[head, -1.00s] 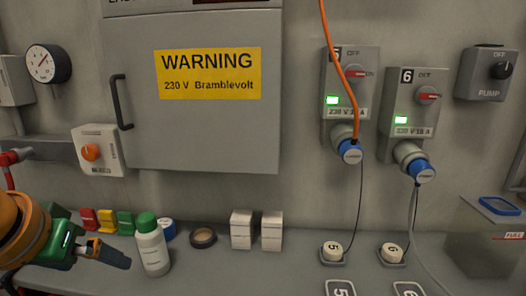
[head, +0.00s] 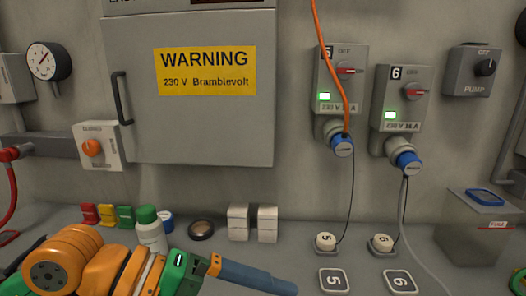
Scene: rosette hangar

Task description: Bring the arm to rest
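My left arm comes in low from the left in the head view. Its gripper (head: 255,276) points right, low in front of the bench, with blue-grey fingers seen side-on. I cannot tell whether they are apart, and nothing shows in them. A small green part (head: 519,281) at the lower right edge may belong to my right arm; no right fingers show. Two blue plugs, at socket 5 (head: 342,146) and socket 6 (head: 409,162), sit in their sockets. The switch boxes above them, 5 (head: 353,58) and 6 (head: 418,78), have lit green lamps.
The bench (head: 300,262) holds a white bottle with a green cap (head: 151,231), partly behind my arm, a dark ring (head: 201,229), white boxes (head: 238,223) and round caps 5 (head: 325,242) and 6 (head: 381,243). An orange cable (head: 333,62) hangs down.

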